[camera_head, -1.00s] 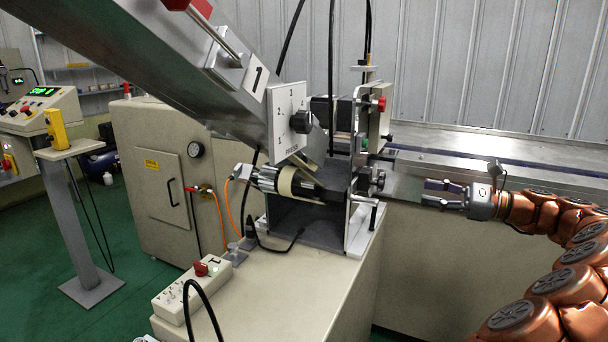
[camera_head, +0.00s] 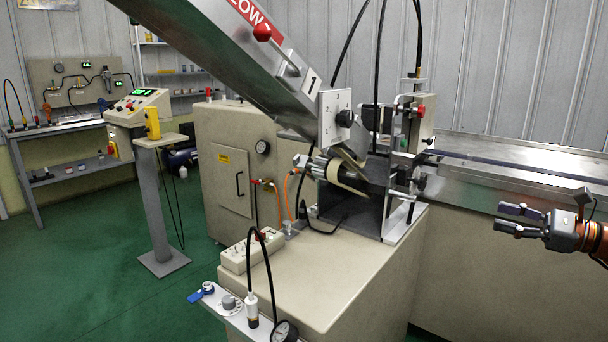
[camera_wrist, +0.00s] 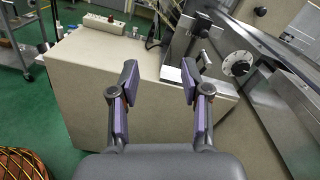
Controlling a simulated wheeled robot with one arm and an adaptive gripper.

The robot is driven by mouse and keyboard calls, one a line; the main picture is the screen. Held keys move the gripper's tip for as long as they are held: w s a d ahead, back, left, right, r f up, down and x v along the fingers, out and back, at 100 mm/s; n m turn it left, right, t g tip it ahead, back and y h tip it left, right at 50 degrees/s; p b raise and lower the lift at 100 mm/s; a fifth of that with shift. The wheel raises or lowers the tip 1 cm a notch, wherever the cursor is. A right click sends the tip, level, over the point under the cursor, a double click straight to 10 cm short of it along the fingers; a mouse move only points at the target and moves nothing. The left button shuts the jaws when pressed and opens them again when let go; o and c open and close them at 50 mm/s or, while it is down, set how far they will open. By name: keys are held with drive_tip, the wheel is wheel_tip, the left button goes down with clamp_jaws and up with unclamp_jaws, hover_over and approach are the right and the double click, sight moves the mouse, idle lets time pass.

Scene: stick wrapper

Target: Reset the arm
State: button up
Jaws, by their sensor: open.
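My gripper (camera_head: 512,220) is at the right edge of the head view, with its fingers pointing left toward the wrapper machine. Its two fingers are apart, with nothing between them. In the wrist view my gripper (camera_wrist: 159,85) also shows open and empty, in front of the machine's beige cabinet (camera_wrist: 105,85). A clear gap separates the fingers from the machine in the head view. Only a short piece of my orange arm shows there; the rest is out of the frame.
The stick wrapper (camera_head: 350,190) has a sloped metal chute (camera_head: 240,60) and a long metal bed (camera_head: 500,165) along the wall. A control pedestal (camera_head: 160,200) and a workbench (camera_head: 60,135) stand at left. Green floor (camera_head: 100,270) is free at lower left.

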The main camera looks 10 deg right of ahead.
drive_tip(key=w+a+f+n+g+y, duration=0.1)
drive_tip(key=w+a+n+g, duration=0.15)
drive_tip(key=a, duration=0.55)
drive_tip(key=w+a+n+g, duration=0.2)
drive_tip(key=a+g, duration=0.1)
drive_tip(key=a, duration=0.6)
drive_tip(key=s+a+f+n+g+h, duration=0.1)
drive_tip(key=s+a+f+n+g, duration=0.2)
drive_tip(key=a, duration=0.5)
drive_tip(key=s+a+f+n+g+h, duration=0.1)
drive_tip(key=s+a+f+n+g, duration=0.2)
drive_tip(key=a, duration=0.6)
drive_tip(key=s+a+f+n+g+h, duration=0.35)
drive_tip(key=s+a+f+n, duration=0.3)
drive_tip(key=s, duration=0.45)
drive_tip(key=s+d+f+n+h, duration=0.3)
drive_tip(key=s+f+h, duration=0.1)
drive_tip(key=s, duration=0.3)
drive_tip(key=s+d+f+n+h, duration=0.2)
drive_tip(key=s+f+n+h, duration=0.25)
drive_tip(key=s, duration=0.25)
wheel_tip(320, 180, up, 24)
drive_tip(key=s+p, duration=0.1)
drive_tip(key=p, duration=2.1)
drive_tip(key=shift+s+d+m+y, duration=0.2)
drive_tip(key=shift+m+y, duration=0.2)
drive_tip(key=shift+m, duration=0.05)
